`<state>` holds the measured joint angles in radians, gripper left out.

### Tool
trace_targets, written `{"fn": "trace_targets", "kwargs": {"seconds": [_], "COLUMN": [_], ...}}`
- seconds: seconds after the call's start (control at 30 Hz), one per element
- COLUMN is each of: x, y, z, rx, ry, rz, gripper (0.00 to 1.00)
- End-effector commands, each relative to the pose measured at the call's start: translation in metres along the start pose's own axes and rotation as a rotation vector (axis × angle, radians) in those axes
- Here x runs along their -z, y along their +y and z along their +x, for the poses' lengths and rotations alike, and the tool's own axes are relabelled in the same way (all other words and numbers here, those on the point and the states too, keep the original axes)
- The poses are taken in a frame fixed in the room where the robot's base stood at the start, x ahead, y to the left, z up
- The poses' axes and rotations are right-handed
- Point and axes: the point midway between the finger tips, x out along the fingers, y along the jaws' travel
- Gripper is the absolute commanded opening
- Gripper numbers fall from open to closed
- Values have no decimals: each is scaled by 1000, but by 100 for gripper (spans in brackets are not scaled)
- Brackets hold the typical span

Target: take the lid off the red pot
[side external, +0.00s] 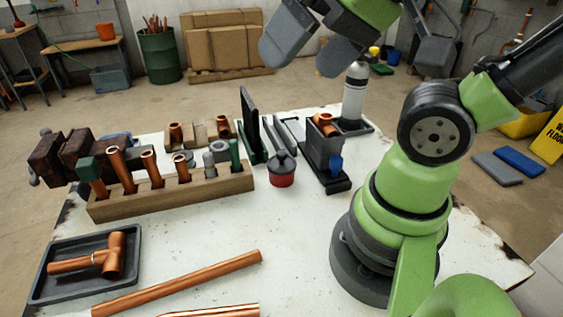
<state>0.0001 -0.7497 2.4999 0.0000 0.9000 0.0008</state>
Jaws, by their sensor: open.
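The small red pot (282,179) stands upright on the white table, just right of the wooden rack. Its dark grey lid (283,163) with a short knob sits on top of it. My gripper (306,58) is at the top of the side view, high above the table and well clear of the pot. Its two grey fingers are apart, and nothing shows between them.
A wooden rack (170,194) with copper fittings stands left of the pot. A dark upright panel (250,120) rises behind it, and a dark holder (325,155) stands close on the right. Copper pipes (180,283) and a tray (40,292) lie in front.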

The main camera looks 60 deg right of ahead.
Motion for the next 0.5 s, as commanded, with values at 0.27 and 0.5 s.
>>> {"fn": "trace_targets", "kwargs": {"seconds": [0.27, 0.5], "x": [26, 58], "y": [15, 61], "z": [26, 85], "rx": [-126, -372], "ry": [-63, -103], "rz": [329, 937], "gripper": [100, 100]}}
